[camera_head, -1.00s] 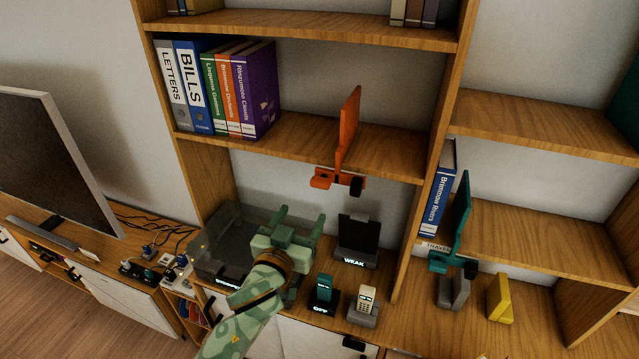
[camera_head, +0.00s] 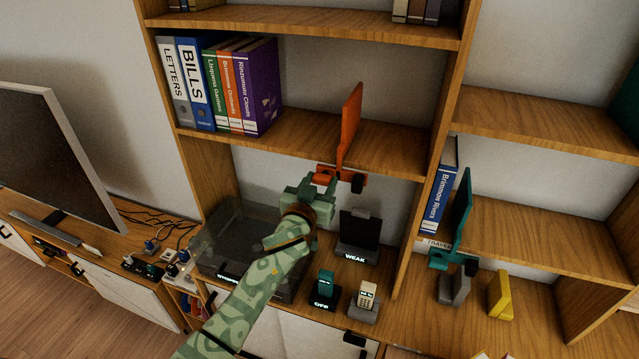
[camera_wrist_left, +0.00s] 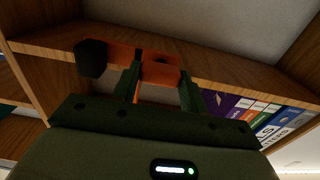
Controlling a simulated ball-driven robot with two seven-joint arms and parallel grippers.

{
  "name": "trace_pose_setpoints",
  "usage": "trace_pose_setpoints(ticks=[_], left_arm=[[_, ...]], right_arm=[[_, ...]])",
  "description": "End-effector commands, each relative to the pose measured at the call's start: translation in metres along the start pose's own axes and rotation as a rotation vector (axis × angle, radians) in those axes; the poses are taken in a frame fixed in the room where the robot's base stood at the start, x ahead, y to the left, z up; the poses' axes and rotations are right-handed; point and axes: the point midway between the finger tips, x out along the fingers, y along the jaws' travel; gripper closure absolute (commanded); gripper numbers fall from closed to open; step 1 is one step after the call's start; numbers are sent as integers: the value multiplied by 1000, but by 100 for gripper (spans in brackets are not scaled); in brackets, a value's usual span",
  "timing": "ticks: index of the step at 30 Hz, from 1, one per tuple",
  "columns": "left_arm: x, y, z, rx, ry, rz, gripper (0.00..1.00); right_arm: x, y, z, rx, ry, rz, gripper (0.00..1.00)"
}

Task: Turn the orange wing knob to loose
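The orange wing knob (camera_head: 325,175) hangs under the front edge of the middle shelf. It is part of an orange clamp with an upright orange plate (camera_head: 350,125) and a dark round end piece (camera_head: 357,184). My left gripper (camera_head: 318,186) is raised to the knob from below. In the left wrist view, the orange knob (camera_wrist_left: 160,72) lies between the two green fingers (camera_wrist_left: 160,88), one on each side. The fingers are apart and very close to its sides; I cannot tell whether they touch. My right gripper is out of view.
Below stand a dark clear box (camera_head: 240,250), a black stand marked WEAK (camera_head: 357,240), a teal handset (camera_head: 325,285) and a beige handset (camera_head: 367,295). Binders (camera_head: 220,85) fill the shelf's left. A similar teal clamp (camera_head: 458,225) is on the right shelf.

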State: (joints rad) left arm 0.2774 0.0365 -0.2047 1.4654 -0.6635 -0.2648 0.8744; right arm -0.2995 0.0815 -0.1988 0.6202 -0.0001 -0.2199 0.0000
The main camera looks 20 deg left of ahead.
Motion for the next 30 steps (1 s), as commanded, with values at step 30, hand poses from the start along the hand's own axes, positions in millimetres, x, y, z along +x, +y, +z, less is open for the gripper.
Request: trace_pose_setpoints(ticks=[30], left_arm=[[0, 0, 0, 498, 0, -1, 79]], right_arm=[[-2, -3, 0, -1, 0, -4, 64]])
